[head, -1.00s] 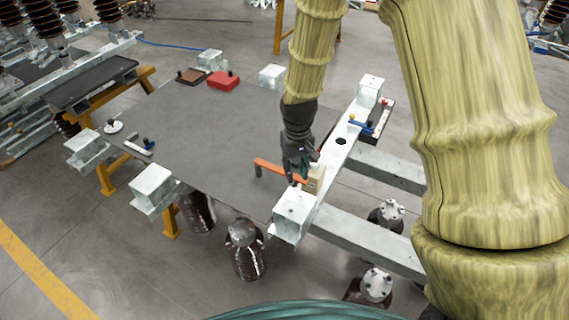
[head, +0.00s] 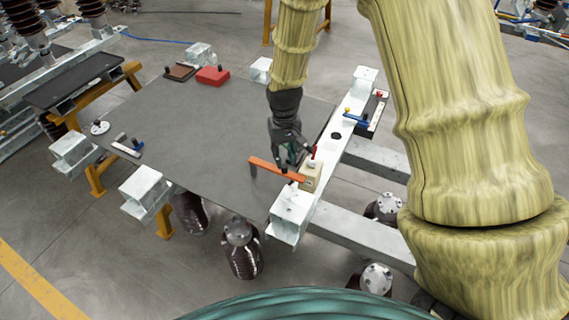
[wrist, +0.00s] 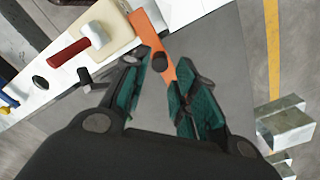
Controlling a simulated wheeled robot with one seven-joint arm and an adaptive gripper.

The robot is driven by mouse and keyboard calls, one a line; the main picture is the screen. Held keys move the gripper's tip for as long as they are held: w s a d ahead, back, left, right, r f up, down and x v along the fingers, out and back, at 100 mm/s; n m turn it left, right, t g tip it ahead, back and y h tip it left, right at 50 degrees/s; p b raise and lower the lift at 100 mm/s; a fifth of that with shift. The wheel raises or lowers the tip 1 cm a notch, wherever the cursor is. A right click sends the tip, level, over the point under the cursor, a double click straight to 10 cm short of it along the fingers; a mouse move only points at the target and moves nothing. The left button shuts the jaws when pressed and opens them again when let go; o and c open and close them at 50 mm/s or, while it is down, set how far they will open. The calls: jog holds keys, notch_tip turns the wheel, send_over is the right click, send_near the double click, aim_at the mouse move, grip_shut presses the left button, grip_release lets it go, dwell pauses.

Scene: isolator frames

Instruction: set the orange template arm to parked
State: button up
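The orange template arm (head: 274,169) is a flat bar over the near right corner of the grey plate, with one end by a beige block (head: 312,178) on the pale rail. In the wrist view the arm (wrist: 149,35) carries a dark round knob (wrist: 160,62). My gripper (head: 289,160) is just above the arm. In the wrist view my gripper's teal fingers (wrist: 157,70) are apart, with the knob appearing between their tips. I cannot tell whether either finger touches it. A red-handled clamp (wrist: 70,52) sits on the beige block.
The grey plate (head: 200,125) is mostly clear. A red block (head: 213,76) and a brown block (head: 180,71) lie at its far edge. A blue-handled part (head: 356,119) sits along the pale rail (head: 338,140). Dark insulators (head: 242,255) stand below.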

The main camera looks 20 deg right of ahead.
aim_at(285, 166)
jog(key=shift+f+p, duration=0.55)
jog(key=shift+f, duration=1.85)
grip_shut()
